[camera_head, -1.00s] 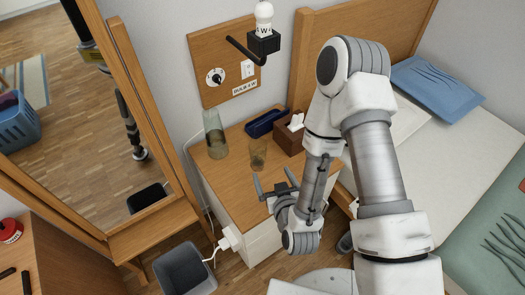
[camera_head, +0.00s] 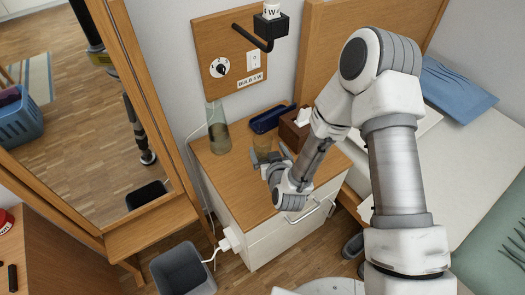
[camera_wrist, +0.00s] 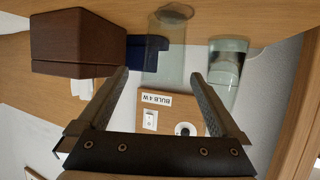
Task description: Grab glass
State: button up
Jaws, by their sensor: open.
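A small, see-through, yellowish glass (camera_head: 262,146) stands upright on the wooden top of the nightstand (camera_head: 234,182). My gripper (camera_head: 268,162) is open and empty, close in front of the glass and low over the top. In the wrist view, which is upside down, the glass (camera_wrist: 166,50) shows in line with the gap between the fingertips (camera_wrist: 158,78). I cannot tell whether the tips have reached its sides. In the head view the fingers partly cover the lower part of the glass.
A taller glass carafe (camera_head: 218,132) stands left of the glass. A blue tray (camera_head: 270,119) and a brown tissue box (camera_head: 293,131) stand behind and to the right. The wall panel (camera_head: 235,55) is behind, a mirror (camera_head: 120,120) at left, the bed at right.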

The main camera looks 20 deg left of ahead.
aim_at(261, 140)
jog(key=b+x, duration=0.1)
jog(key=x, duration=0.4)
jog(key=shift+a+f+b, duration=0.1)
jog(key=shift+a+b, duration=0.1)
jog(key=shift+b, duration=0.1)
jog(key=c, duration=1.4)
